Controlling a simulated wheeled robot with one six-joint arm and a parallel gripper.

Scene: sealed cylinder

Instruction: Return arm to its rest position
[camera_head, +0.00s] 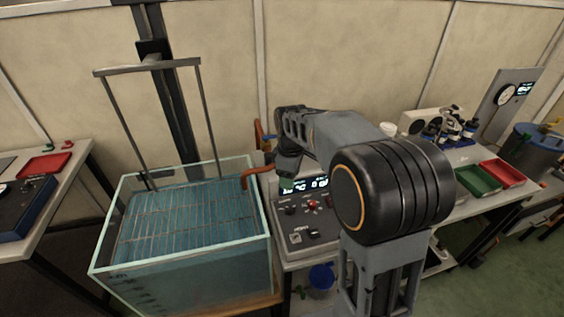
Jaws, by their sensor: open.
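My arm (340,135) rises from my column at the lower right. Its large black elbow joint is near the camera, and the grey forearm reaches away to the left. My gripper (287,166) is at the far end, pointing down above the back of the control panel, right of the glass tank. It is open; its fingers are small and hard to make out, and I see nothing held in it.
A glass tank (180,272) of blue liquid with a wire rack (185,225) stands at left. A control panel (300,235) is beside it. Green (478,180) and red (503,172) trays and a microscope (452,122) are on the right bench. A red tray (44,165) is far left.

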